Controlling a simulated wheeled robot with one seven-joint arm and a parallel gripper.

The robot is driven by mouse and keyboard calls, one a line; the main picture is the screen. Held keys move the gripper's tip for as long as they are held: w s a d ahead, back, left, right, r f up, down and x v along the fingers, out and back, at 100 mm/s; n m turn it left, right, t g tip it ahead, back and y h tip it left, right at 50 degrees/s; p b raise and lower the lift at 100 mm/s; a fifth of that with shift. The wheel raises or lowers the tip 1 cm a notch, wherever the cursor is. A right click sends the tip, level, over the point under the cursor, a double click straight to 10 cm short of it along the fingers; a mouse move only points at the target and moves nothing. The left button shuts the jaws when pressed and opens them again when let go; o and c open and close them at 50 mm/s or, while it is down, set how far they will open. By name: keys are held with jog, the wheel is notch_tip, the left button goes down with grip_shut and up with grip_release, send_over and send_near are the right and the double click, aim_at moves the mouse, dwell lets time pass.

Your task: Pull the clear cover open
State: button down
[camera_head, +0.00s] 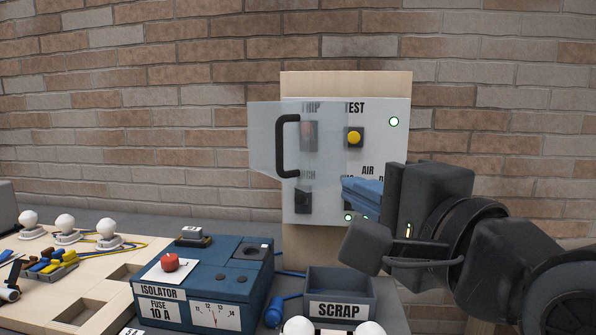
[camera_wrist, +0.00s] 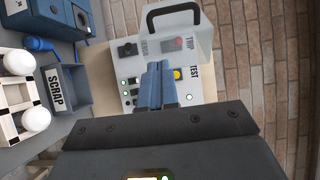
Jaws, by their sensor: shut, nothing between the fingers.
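The clear cover (camera_head: 262,135) stands swung out from the white panel (camera_head: 385,150), its free edge to the left past the board. Its black handle (camera_head: 284,146) is on that free side. In the wrist view the cover (camera_wrist: 203,45) and handle (camera_wrist: 172,14) show at the top. Behind it are the red TRIP button (camera_head: 309,130) and a black switch (camera_head: 303,200). My gripper (camera_head: 346,188) is shut and empty, its blue fingers right of the handle and apart from it. It also shows in the wrist view (camera_wrist: 158,68); I cannot tell whether the fingers touch the cover.
The yellow TEST button (camera_head: 354,137) is on the panel, right of the cover. Below stand the SCRAP bin (camera_head: 340,285) and the blue isolator box (camera_head: 205,285). White bulbs (camera_head: 66,226) and a wooden board (camera_head: 105,290) are at left. A brick wall (camera_head: 150,130) is behind.

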aim_at(278, 173)
jog(key=p+x, duration=0.1)
jog(key=x, duration=0.7)
jog(key=shift+w+a, duration=0.1)
jog(key=shift+w, duration=0.05)
jog(key=shift+w+a+p, duration=0.15)
jog(key=shift+w+a, duration=0.1)
jog(key=shift+a, duration=0.7)
jog(key=shift+w+a+p, duration=0.15)
jog(key=shift+w+a, duration=0.1)
jog(key=shift+a, duration=0.7)
jog(key=shift+a, duration=0.1)
jog(key=shift+s+a, duration=0.25)
jog(key=shift+a, duration=1)
jog(key=w+a, duration=0.1)
jog(key=a, duration=0.7)
jog(key=w+a+b, duration=0.1)
jog(key=w+a, duration=0.1)
jog(key=a, duration=0.6)
jog(key=shift+w+a, duration=0.15)
jog(key=shift+w, duration=0.1)
